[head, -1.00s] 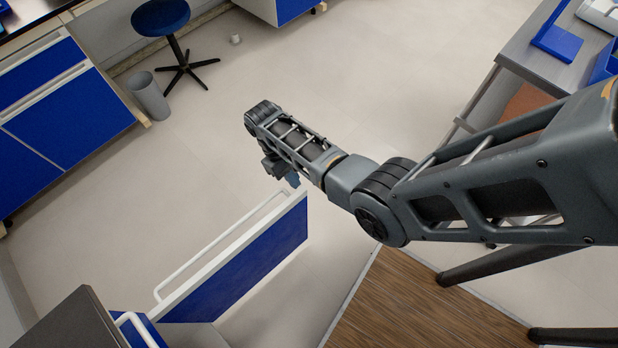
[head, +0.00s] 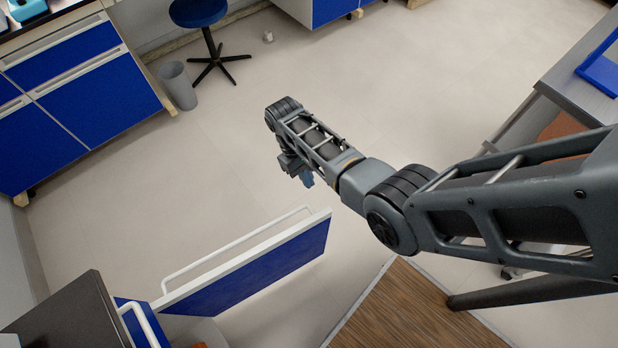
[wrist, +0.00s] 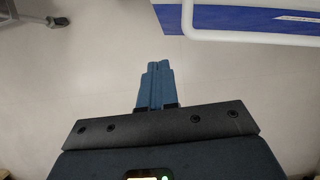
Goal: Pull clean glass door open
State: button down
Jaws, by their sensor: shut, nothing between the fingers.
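A blue door panel (head: 262,268) with a white edge and a white bar handle (head: 235,247) stands swung out from a dark-topped cabinet (head: 75,318) at the lower left of the head view. No glass shows on it. The wrist view shows part of the blue panel (wrist: 240,18) and its white handle (wrist: 250,38) at the upper right. My gripper (wrist: 157,66) is shut and empty, with its blue fingers together. In the head view my gripper (head: 307,180) is just beyond the door's free end, apart from the handle.
Blue cabinets (head: 95,100), a grey bin (head: 178,86) and a blue stool (head: 198,12) are at the upper left. A grey table (head: 580,85) is at the right. A wood-topped surface (head: 420,310) is below my arm. Open floor lies between.

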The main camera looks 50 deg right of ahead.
jog(key=v, duration=1)
jog(key=shift+d, duration=0.4)
